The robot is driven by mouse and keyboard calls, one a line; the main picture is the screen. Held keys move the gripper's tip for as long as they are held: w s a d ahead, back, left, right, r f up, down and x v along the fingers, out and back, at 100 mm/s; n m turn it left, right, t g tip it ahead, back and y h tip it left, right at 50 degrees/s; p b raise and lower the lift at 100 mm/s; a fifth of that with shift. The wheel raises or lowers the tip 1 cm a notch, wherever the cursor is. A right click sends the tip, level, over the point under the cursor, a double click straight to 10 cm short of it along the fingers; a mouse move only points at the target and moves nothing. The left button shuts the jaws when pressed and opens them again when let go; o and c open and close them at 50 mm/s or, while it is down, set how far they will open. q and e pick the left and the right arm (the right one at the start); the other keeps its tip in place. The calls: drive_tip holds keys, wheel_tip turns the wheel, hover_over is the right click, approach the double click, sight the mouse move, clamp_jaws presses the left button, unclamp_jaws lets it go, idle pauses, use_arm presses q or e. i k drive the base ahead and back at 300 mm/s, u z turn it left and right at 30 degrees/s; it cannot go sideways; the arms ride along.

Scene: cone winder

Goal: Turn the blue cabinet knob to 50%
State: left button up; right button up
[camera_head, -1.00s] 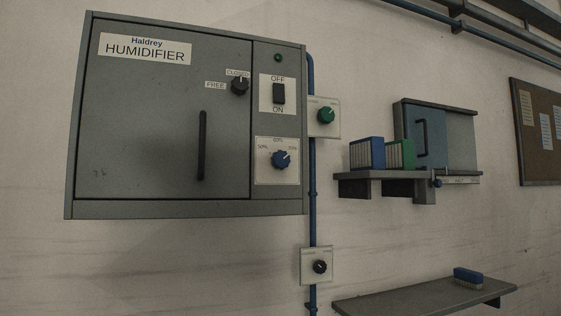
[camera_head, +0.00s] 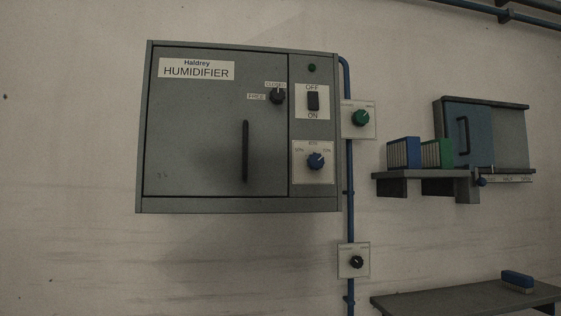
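A grey wall cabinet (camera_head: 200,130) labelled "Haldrey HUMIDIFIER" hangs in the middle of the head view. Its blue knob (camera_head: 316,161) sits on a white dial plate at the lower right of its front. The plate has printed percent marks to the left, above and right of the knob, too small to read surely. The knob's light pointer mark seems to be toward the upper right. Neither of my grippers is in view, and nothing touches the knob.
The cabinet also has a black latch knob (camera_head: 278,96), a black switch (camera_head: 313,101) and a door handle (camera_head: 245,151). A green knob (camera_head: 360,118) and a lower black knob (camera_head: 357,262) are beside the blue pipe (camera_head: 350,210). A shelf (camera_head: 400,176) holds binders at right.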

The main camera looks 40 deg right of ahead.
sight(316, 160)
drive_tip(key=u, duration=1.3)
drive_tip(key=i, duration=0.2)
drive_tip(key=z, duration=1.15)
drive_tip(key=i, duration=1.25)
drive_tip(key=z, duration=1.15)
